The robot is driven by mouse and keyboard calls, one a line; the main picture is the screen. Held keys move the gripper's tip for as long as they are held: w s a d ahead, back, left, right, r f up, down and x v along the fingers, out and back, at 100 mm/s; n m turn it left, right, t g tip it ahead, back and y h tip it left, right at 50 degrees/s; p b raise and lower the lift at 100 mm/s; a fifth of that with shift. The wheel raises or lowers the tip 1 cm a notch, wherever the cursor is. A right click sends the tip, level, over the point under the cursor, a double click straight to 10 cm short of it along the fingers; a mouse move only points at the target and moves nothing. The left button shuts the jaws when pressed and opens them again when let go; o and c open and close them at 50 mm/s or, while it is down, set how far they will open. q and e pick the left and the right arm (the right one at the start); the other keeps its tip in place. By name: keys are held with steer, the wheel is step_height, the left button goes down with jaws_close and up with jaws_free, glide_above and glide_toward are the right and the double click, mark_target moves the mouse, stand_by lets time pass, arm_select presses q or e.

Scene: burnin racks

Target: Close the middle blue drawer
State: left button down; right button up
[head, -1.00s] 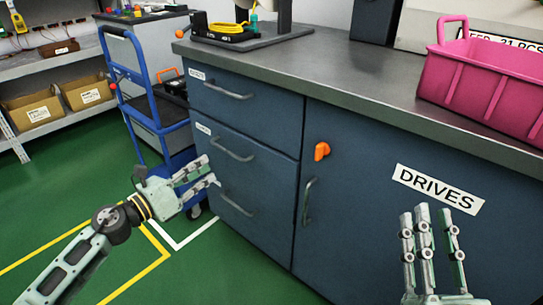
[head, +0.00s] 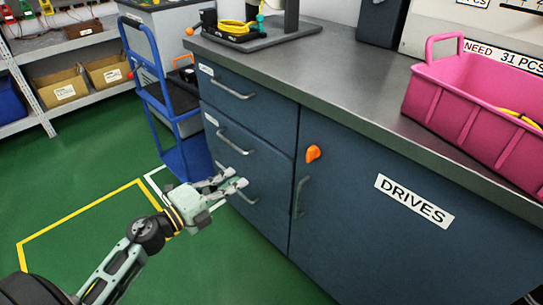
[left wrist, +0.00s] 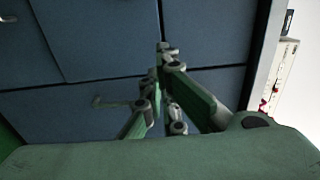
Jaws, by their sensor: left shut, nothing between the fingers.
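The blue cabinet has a stack of drawers at its left. The middle blue drawer (head: 262,163) has a grey bar handle (head: 236,144), and its front looks about level with the top drawer (head: 262,110). I cannot make out any small gap. My left gripper (head: 237,179) is shut and empty, below the middle handle and in front of the bottom drawer (head: 265,218), partly hiding that drawer's handle. I cannot tell if it touches. In the left wrist view its fingers (left wrist: 166,85) are close together before blue fronts, with a handle (left wrist: 112,102) behind. My right gripper is out of view.
A cupboard door marked DRIVES (head: 400,240) is right of the drawers, with an orange latch (head: 313,154). A pink bin (head: 470,110) stands on the grey worktop (head: 340,80). A blue trolley (head: 150,95) stands close left. The green floor in front is clear.

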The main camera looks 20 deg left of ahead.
mark_target(276, 154)
arm_select(q)
steer(key=x, duration=1.2)
steer(key=shift+b, duration=0.35)
steer(key=shift+w+d, duration=0.25)
steer(key=shift+w, duration=0.35)
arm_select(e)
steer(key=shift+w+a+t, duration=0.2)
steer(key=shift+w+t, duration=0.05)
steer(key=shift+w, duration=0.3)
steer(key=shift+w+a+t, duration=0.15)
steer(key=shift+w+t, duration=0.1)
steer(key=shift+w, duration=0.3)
